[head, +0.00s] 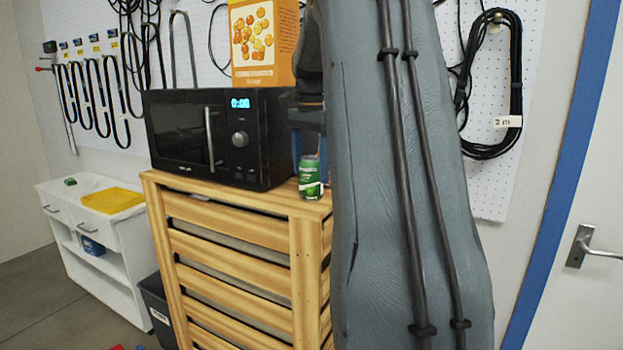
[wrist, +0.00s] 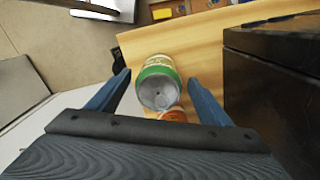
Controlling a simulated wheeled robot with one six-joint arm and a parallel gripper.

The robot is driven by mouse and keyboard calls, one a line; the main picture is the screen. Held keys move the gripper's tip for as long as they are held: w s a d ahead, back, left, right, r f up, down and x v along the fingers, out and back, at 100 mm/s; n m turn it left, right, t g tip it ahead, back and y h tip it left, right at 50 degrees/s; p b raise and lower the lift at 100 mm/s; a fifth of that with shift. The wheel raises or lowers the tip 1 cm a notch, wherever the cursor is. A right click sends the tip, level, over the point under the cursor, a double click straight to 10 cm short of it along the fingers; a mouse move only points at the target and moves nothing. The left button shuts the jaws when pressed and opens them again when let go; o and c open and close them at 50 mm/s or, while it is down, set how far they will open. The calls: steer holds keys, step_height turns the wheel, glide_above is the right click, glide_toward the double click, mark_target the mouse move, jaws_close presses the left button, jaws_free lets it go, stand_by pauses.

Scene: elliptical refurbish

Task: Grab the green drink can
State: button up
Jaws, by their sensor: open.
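The green drink can (head: 310,178) stands upright on the front right of the wooden crate-like cabinet's top (head: 322,209), beside the microwave. In the wrist view the can (wrist: 158,84) shows its grey top and green side between my two blue fingers. My gripper (wrist: 157,80) is open, with a gap on either side of the can. In the head view my gripper (head: 308,124) is just above the can, partly hidden by my arm.
The black microwave (head: 205,138) stands close on the can's left, with an orange box (head: 265,45) on it. A small orange-red object (wrist: 173,115) shows by the can in the wrist view, mostly hidden. A white cabinet (head: 95,225) stands at left.

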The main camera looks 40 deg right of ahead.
mark_target(312, 182)
steer(key=shift+s+d+f+p, duration=0.1)
steer(key=shift+f+p, duration=0.85)
steer(key=shift+f, duration=1.4)
steer(key=shift+r, duration=0.1)
steer(key=c, duration=1.4)
